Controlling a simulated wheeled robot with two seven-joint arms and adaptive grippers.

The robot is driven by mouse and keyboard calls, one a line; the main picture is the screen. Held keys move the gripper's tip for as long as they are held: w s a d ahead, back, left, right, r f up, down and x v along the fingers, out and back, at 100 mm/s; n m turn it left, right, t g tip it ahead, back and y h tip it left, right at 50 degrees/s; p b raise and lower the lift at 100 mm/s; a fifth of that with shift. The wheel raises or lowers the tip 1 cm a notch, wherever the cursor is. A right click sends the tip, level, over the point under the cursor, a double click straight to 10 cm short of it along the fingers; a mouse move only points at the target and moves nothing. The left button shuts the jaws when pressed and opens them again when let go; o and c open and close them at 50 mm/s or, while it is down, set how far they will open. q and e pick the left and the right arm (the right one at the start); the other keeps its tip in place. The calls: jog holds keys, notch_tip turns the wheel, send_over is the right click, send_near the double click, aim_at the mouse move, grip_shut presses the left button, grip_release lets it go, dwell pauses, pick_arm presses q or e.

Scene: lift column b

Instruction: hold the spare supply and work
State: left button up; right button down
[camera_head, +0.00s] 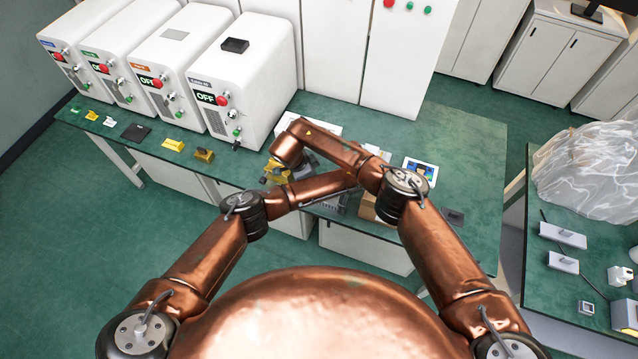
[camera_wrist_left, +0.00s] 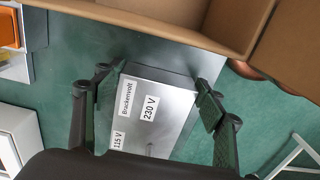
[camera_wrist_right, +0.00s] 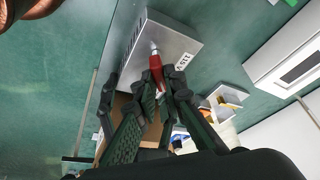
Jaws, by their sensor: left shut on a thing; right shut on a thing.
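The spare supply (camera_wrist_left: 170,105) is a silver metal box with white labels reading 230 V and 115 V. In the left wrist view the fingers of my left gripper (camera_wrist_left: 153,112) are shut on its two sides. In the right wrist view my right gripper (camera_wrist_right: 156,95) is shut on a red-handled tool (camera_wrist_right: 156,72). The tool's metal tip points at the silver box (camera_wrist_right: 172,42); I cannot tell whether it touches. In the head view my crossing forearms largely hide both grippers and the work.
A green bench (camera_head: 470,140) carries several white cabinet units (camera_head: 240,75) showing OFF panels. An open cardboard box (camera_wrist_left: 210,22) is close to the left gripper. A small tablet (camera_head: 420,172) lies right of my arms. Yellow blocks (camera_head: 204,155) lie at left. The bench's right part is mostly clear.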

jog(key=shift+w+m+g, duration=0.15)
jog(key=shift+m+g, duration=0.65)
jog(key=shift+m, duration=1.4)
jog(key=c, duration=2)
grip_release()
jog(key=shift+h, duration=0.3)
jog(key=v, duration=1.2)
jog(key=shift+r, duration=0.1)
pick_arm(q)
jog(key=o, duration=1.4)
